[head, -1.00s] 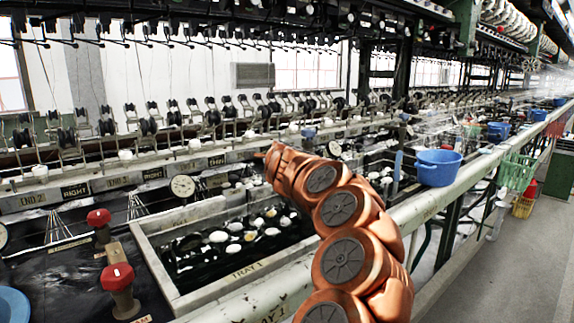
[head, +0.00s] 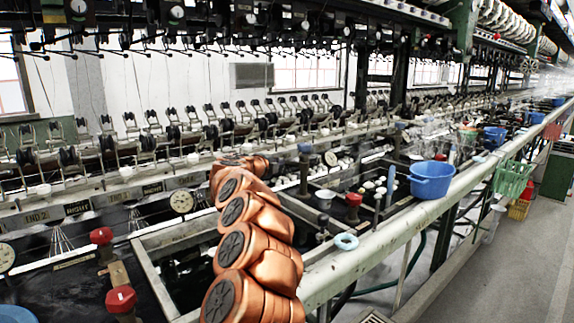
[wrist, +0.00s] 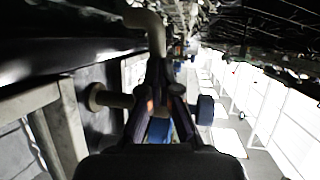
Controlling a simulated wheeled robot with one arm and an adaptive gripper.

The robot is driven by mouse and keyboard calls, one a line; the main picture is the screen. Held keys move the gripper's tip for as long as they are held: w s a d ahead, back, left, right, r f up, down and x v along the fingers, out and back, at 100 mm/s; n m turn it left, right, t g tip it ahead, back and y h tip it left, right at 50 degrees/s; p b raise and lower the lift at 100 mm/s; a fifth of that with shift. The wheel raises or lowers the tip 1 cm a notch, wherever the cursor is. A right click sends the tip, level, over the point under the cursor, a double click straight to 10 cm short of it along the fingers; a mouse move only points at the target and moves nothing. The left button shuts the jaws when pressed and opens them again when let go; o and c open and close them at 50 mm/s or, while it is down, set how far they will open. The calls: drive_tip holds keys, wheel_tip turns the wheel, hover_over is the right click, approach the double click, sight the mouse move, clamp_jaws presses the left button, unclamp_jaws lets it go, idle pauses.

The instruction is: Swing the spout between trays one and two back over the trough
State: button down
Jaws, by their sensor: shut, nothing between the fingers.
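My gripper (head: 238,161) is at the far end of my copper-coloured arm, above the back edge of tray one (head: 150,272). In the wrist view the fingers (wrist: 165,88) are shut and empty. A curved pale pipe (wrist: 150,22), which looks like the spout, comes down close to the fingertips there; I cannot tell whether they touch. A short round-ended stub (wrist: 108,97) is just left of the fingers. In the head view my arm covers the gap between trays one and two, and I cannot make out the spout.
Red-topped valves (head: 121,299) stand left of tray one.

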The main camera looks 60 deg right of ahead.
drive_tip(key=g+p, duration=0.1)
drive_tip(key=p, duration=0.1)
drive_tip(key=d+m+g+p, duration=0.1)
drive_tip(key=p, duration=0.2)
drive_tip(key=shift+w+d+r, duration=0.1)
drive_tip(key=shift+w+d, duration=0.2)
drive_tip(key=d+p, duration=0.1)
drive_tip(key=p, duration=0.1)
drive_tip(key=shift+w+p, duration=0.15)
drive_tip(key=shift+p, duration=0.25)
drive_tip(key=shift+d+p, duration=0.35)
drive_tip(key=shift+p, duration=0.4)
drive_tip(key=shift+w+a, duration=0.1)
drive_tip(key=shift+a, duration=0.1)
drive_tip(key=s+v, duration=0.1)
drive_tip(key=v, duration=1)
drive_tip(key=shift+w+a, duration=0.3)
drive_tip(key=shift+w, duration=0.2)
